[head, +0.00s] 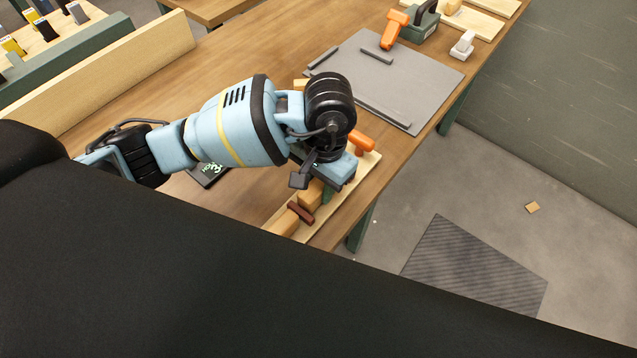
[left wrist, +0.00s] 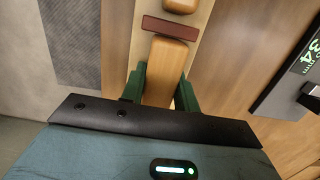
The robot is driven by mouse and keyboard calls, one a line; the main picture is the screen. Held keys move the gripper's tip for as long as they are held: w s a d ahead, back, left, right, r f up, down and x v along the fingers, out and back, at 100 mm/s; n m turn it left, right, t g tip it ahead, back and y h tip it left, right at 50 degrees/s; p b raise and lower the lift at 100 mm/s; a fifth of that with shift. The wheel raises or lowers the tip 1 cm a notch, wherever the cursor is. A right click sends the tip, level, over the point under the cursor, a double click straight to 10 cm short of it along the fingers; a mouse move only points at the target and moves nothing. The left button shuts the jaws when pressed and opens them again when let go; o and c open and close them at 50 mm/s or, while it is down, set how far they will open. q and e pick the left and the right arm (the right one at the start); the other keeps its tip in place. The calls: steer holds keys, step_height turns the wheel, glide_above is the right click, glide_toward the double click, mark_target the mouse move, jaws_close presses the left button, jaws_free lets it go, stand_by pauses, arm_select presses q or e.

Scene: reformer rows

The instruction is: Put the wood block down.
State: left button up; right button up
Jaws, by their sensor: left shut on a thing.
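The wood block (left wrist: 165,68) is a tan bar with rounded edges. My left gripper (left wrist: 162,88) is shut on it, with one green finger on each side. The block also shows in the head view (head: 312,193), partly hidden by my gripper (head: 322,180). It is over a pale wooden board (head: 278,243) along the bench edge. Its far end is close to a dark red piece (left wrist: 170,28), with another tan block (left wrist: 181,4) beyond that. I cannot tell whether the held block touches the board. My right gripper is not in view.
An orange-handled thing (head: 362,142) is just beyond my gripper. A dark device with green digits (left wrist: 303,66) lies beside the board. A grey mat (head: 425,75) with dark bars is farther back. The bench (head: 200,80) has clear wood on the left. Floor lies past the edge.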

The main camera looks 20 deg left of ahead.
arm_select(q)
steer(key=shift+f, duration=0.15)
steer(key=shift+f, duration=0.25)
steer(key=o, duration=1.1)
steer(key=shift+r, duration=0.15)
steer(key=r, duration=0.3)
steer(key=w+r, duration=0.1)
steer(key=r, duration=0.6)
steer(key=shift+w+d+r, duration=0.15)
steer(key=shift+d+r, duration=0.05)
steer(key=shift+r, duration=0.85)
